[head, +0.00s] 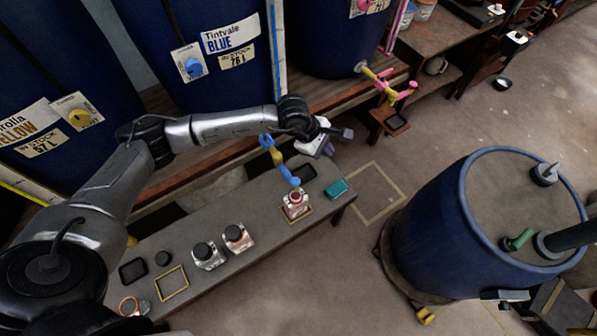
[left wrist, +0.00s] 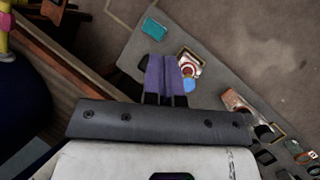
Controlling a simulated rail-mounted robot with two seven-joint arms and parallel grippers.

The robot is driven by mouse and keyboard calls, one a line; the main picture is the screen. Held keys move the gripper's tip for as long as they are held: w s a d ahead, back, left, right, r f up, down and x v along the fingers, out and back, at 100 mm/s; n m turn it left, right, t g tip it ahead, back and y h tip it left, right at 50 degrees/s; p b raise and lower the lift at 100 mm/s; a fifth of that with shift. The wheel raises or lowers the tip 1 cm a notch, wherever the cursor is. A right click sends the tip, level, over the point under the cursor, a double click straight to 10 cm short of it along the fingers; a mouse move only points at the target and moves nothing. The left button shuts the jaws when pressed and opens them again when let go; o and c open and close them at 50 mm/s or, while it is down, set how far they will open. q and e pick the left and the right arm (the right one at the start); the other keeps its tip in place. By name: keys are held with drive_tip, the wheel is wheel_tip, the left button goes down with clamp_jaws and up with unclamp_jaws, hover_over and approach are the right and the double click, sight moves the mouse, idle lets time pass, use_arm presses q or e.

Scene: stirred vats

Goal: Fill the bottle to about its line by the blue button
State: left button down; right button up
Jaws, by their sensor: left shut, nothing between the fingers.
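A small bottle (head: 296,205) with a red and white label stands in a yellow outlined square on the bench, under the blue spout (head: 293,181) of the blue vat's tap. A round blue button (head: 193,68) sits on a white plate on the vat marked Tintvale BLUE (head: 235,60). My left gripper (head: 328,150), with purple fingers, is shut and empty, above and to the right of the spout, apart from the bottle. My right gripper is not in view.
The bench (head: 225,275) also holds a teal block (head: 336,188) and two dark-capped bottles (head: 208,256). A big blue drum (head: 430,240) stands on the right. Floor between bench and drum is clear.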

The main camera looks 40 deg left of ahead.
sight(295, 180)
use_arm(q)
drive_tip(key=s+a+f+m+g+y, duration=0.2)
drive_tip(key=s+a+m+g+y, duration=0.2)
drive_tip(key=s+a, duration=0.1)
drive_tip(key=shift+s+a+f+m+y, duration=0.2)
drive_tip(key=shift+a+f+m+y, duration=0.15)
drive_tip(key=shift+a, duration=0.4)
drive_tip(key=shift+r, duration=0.1)
wheel_tip(295, 180, down, 13)
drive_tip(key=shift+r+b, duration=0.2)
drive_tip(key=shift+b, duration=0.5)
drive_tip(key=shift+f, duration=0.7)
